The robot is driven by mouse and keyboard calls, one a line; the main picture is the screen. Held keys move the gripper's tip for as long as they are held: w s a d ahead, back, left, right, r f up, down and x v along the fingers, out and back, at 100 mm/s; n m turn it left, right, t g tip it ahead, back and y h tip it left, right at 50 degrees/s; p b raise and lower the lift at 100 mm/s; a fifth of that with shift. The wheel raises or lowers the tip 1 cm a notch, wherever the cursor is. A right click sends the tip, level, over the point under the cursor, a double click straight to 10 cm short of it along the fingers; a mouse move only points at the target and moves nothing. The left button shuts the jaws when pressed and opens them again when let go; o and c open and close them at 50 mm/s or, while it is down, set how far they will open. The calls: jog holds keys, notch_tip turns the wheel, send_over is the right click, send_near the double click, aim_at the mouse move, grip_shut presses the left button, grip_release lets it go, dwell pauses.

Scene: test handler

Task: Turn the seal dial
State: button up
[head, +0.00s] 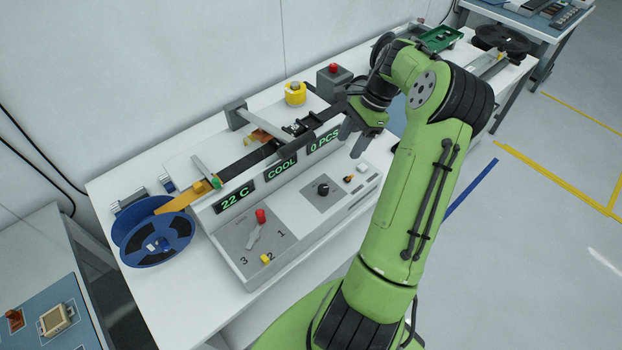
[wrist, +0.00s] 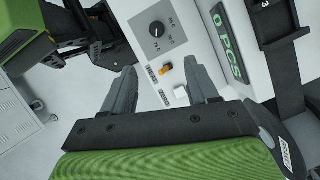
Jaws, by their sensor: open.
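A black round dial (head: 322,188) sits on a grey plate on the machine's sloping front panel; I take it for the seal dial. In the wrist view the dial (wrist: 157,29) shows a small white pointer mark and printed marks around it, too small to read. My gripper (head: 352,141) is open and empty, above and to the right of the dial in the head view. In the wrist view its two fingers (wrist: 160,75) stand apart, with the dial beyond their tips. The displays (head: 282,168) read 22 C, COOL and 0 PCS.
An orange-tipped switch (wrist: 165,68) and a white button (wrist: 181,94) lie beside the dial. A red-knobbed lever (head: 260,216) with marks 1, 2, 3 is on the panel's left. A blue reel (head: 153,240) and a yellow roll (head: 295,94) are on the bench.

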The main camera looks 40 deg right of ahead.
aim_at(324, 185)
jog(key=x, duration=1.5)
jog(key=shift+s+a+f, duration=0.1)
jog(key=shift+a, duration=0.15)
jog(key=c, duration=1)
jog(key=shift+c, duration=0.2)
jog(key=shift+n, duration=0.4)
jog(key=n, duration=0.1)
jog(key=n+g, duration=0.1)
jog(key=n, duration=0.1)
jog(key=n+g, duration=0.1)
jog(key=shift+w+n+b, duration=0.3)
jog(key=shift+b, duration=0.05)
jog(key=n+g, duration=0.1)
jog(key=n, duration=0.2)
jog(key=n+g+h+b, duration=0.1)
jog(key=n, duration=0.2)
jog(key=shift+w+a, duration=0.15)
jog(key=shift+w, duration=0.1)
jog(key=shift+n, duration=0.3)
